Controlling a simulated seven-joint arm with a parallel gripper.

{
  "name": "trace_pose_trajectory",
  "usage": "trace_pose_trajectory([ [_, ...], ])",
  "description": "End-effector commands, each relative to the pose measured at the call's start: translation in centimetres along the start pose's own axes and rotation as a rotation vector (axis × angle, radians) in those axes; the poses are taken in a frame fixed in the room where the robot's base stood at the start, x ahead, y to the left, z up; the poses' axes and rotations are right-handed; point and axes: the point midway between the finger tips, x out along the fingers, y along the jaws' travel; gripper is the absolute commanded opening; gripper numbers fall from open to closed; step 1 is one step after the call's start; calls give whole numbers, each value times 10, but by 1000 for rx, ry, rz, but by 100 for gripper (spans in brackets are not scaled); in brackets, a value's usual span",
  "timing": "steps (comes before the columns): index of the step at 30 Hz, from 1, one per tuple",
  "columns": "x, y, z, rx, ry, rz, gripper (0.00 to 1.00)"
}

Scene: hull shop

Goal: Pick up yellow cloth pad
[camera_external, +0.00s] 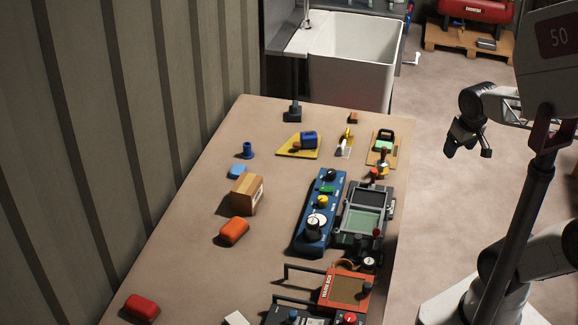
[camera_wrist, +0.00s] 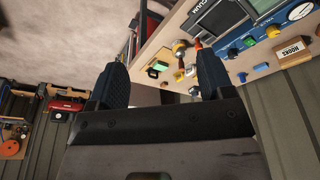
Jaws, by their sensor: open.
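A flat yellow piece (camera_external: 308,154) lies near the far end of the bench, with a blue block (camera_external: 309,139) on it; it may be the yellow cloth pad, but I cannot tell cloth from board. A second, duller yellow flat piece (camera_external: 373,161) lies to its right, under a green-and-black item (camera_external: 384,138). My gripper (camera_external: 468,148) is open and empty, out over the floor to the right of the bench, apart from both pieces. In the wrist view my open fingers (camera_wrist: 161,76) frame the bench end with small items; no yellow pad is clearly recognisable there.
The bench (camera_external: 185,240) also holds a blue control panel (camera_external: 312,235), a grey tray unit (camera_external: 350,220), a cardboard box (camera_external: 246,194), and orange (camera_external: 233,231) and red (camera_external: 141,307) blocks. A white sink (camera_external: 350,50) stands beyond it. A ribbed wall borders the left.

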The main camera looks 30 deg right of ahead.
Motion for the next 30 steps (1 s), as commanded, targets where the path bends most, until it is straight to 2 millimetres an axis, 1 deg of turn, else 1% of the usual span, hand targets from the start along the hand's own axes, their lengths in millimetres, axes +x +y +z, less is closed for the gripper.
trace_pose_trajectory([
  [2,0,0,0,0,0,0,74],
  [5,0,0,0,0,0,0,61],
  [9,0,0,0,0,0,0,39],
  [12,0,0,0,0,0,0,27],
  [20,0,0,0,1,0,0,27],
  [23,1,1,-4,8,5,3,27],
  [26,4,2,-12,28,17,10,27],
  [30,13,6,-33,83,50,27,27],
])
